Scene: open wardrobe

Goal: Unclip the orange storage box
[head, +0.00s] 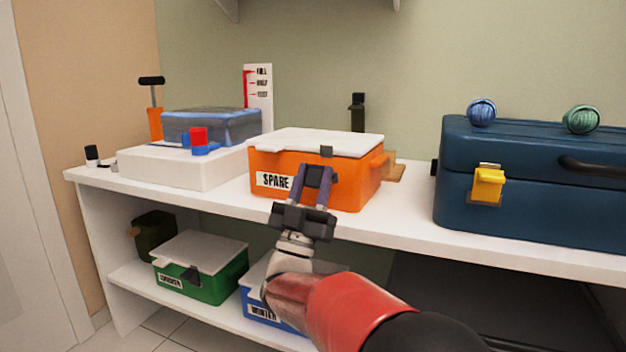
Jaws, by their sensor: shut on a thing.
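The orange storage box (356,188) stands on the upper white shelf, with a white lid (318,140) on it and a "SPARE" label on its front. A dark clip (326,151) shows at the lid's front edge, and its lower part is hidden by my fingers. My gripper (318,170) reaches up from below to the box's front, just right of the label. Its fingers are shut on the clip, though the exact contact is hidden. The lid looks flat on the box.
A blue case (530,212) with a yellow latch stands to the right on the same shelf. A white box (175,168) with a clear bin (212,125) on it stands to the left. A green box (215,278) and a blue box (256,305) sit on the lower shelf.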

